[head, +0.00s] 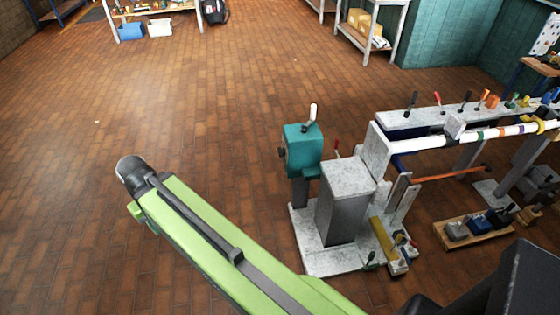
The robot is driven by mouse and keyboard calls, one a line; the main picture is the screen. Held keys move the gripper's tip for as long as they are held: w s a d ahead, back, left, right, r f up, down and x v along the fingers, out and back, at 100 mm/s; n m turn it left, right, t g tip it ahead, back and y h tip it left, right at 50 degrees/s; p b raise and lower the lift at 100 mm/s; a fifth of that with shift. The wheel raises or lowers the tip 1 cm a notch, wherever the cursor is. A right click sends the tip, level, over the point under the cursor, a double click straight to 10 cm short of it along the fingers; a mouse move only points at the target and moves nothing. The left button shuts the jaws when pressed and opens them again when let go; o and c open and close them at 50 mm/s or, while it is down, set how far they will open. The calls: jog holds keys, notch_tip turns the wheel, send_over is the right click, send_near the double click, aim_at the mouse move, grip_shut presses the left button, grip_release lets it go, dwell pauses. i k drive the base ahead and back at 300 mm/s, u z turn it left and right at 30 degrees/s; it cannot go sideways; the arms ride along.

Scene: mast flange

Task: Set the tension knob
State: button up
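A teal housing (303,150) stands on a post at the left end of a grey machine. A small dark knob (281,152) sticks out of its left side. A lever with a white grip (313,112) stands up from its top. I cannot tell which of these is the tension knob. My green arm reaches from the bottom edge up to the left, ending in a dark rounded joint, apart from the housing. My gripper's fingers do not show.
The machine's grey base (325,260) and a long white bar (420,142) fill the right side. A wooden tray (478,236) with several blocks lies on the floor. Shelves (372,30) stand at the back. The brick floor (170,90) is clear at left and centre.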

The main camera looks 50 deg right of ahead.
aim_at(281, 150)
jog(key=z, duration=0.15)
jog(key=i, duration=0.9)
jog(key=u, duration=0.05)
